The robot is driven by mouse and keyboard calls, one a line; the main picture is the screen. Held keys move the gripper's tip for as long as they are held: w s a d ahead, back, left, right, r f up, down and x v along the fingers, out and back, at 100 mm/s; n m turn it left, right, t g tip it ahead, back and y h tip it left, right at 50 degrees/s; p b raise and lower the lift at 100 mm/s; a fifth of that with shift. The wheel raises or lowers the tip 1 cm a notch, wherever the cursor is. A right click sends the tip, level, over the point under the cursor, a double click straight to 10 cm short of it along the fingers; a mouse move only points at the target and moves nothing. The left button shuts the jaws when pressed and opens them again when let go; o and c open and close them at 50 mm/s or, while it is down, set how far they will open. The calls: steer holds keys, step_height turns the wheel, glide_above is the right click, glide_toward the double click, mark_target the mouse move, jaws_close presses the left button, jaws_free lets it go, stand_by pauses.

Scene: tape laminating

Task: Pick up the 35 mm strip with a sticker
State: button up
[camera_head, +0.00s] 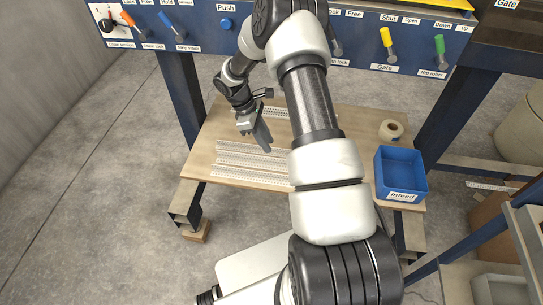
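Several pale perforated strips (236,161) lie side by side on the near left part of a wooden board (203,146). Another pale strip (274,113) lies farther back, partly hidden by my arm. I cannot make out widths or a sticker on any strip. My gripper (265,143) points down over the board, between the back strip and the near strips. It appears to hold nothing, but the gap between its fingers is too small to read. My arm hides the right ends of the near strips.
A blue bin labelled "Infeed" (400,196) stands at the board's right, with a tape roll (391,130) behind it. A blue machine panel (205,20) with levers and labels runs along the back. A shelf rack (522,225) stands at the right.

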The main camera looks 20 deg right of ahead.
mark_target(277, 159)
steer(key=b+x, duration=0.1)
steer(key=x, duration=0.6)
steer(key=shift+s+d+f+b, duration=0.1)
steer(key=shift+s+b, duration=0.2)
steer(key=shift+b, duration=0.1)
jaws_close()
